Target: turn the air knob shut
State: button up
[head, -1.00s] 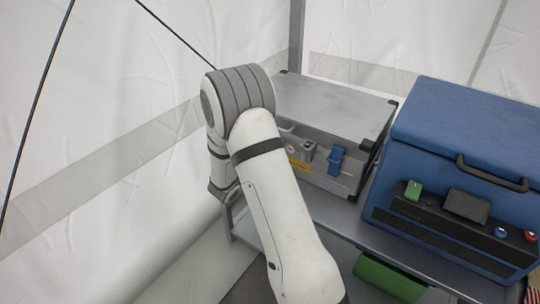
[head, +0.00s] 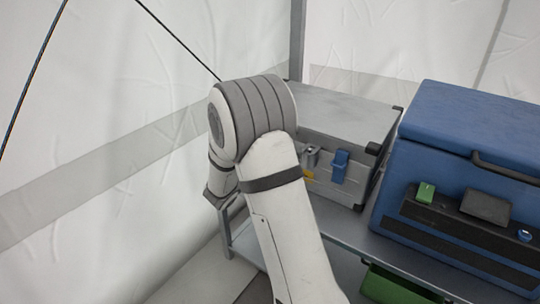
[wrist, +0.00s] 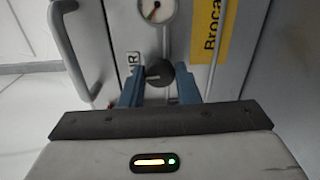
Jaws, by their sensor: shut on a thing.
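The air knob (wrist: 159,73) is a dark round knob on the grey case front in the wrist view. A small pale label, partly covered, sits just left of it. My gripper (wrist: 159,88) has its two blue fingers on either side of the knob and is shut on it. A round white gauge with a red needle (wrist: 157,9) sits just above the knob. In the head view the grey case (head: 345,115) stands on a shelf, partly behind my arm. The knob and my fingers are hidden there.
A metal handle (wrist: 74,48) is left of the knob, and a yellow label (wrist: 212,30) is to the right. A blue box (head: 470,125) stands right of the case. A green bin (head: 395,287) is below the shelf (head: 375,252). White tent wall lies close on the left.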

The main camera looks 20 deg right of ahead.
jog(key=shift+w+a+m, duration=0.1)
jog(key=shift+a+m, duration=0.05)
jog(key=shift+m, duration=0.25)
jog(key=o, duration=1)
jog(key=shift+c, duration=0.2)
jog(key=p+v, duration=0.2)
jog(key=v, duration=0.5)
jog(key=shift+s+a, duration=0.25)
jog(key=shift+a, duration=0.05)
jog(key=shift+p, duration=0.3)
